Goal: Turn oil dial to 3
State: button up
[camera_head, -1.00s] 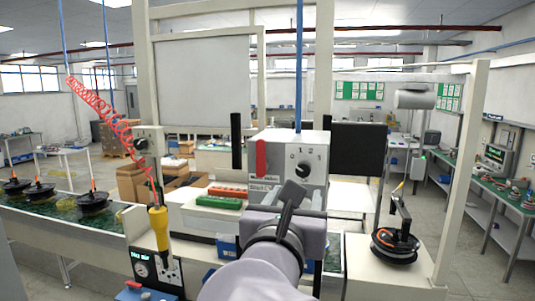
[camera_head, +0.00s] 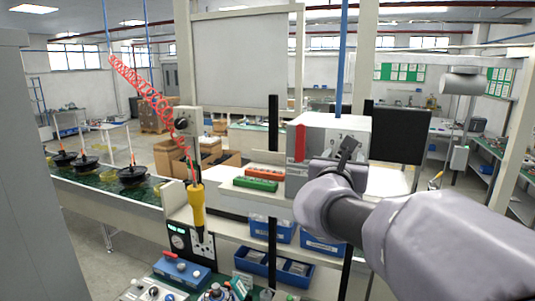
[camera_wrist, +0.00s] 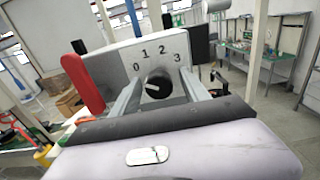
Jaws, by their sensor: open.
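The oil dial is a dark round knob (camera_wrist: 157,84) on the pale front of a box, with the numbers 0, 1, 2 and 3 in an arc above it. A light mark shows on the knob; I cannot tell which number it points at. In the wrist view my gripper (camera_wrist: 160,92) is open, with one finger to each side of the knob; contact is not clear. In the head view the box (camera_head: 297,165) stands behind my gripper (camera_head: 346,148), which hides the knob and part of the numbers.
A red bar (camera_wrist: 82,82) stands on the box's left side. A black panel (camera_head: 402,135) is to its right. A green block (camera_head: 255,183) and a red block (camera_head: 265,173) lie left of the box. A yellow-handled tool (camera_head: 197,208) hangs on a red coiled cord. Blue bins (camera_head: 272,229) sit below.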

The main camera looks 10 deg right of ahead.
jog(key=shift+c, duration=0.4)
grip_shut()
jog(key=shift+a, duration=0.1)
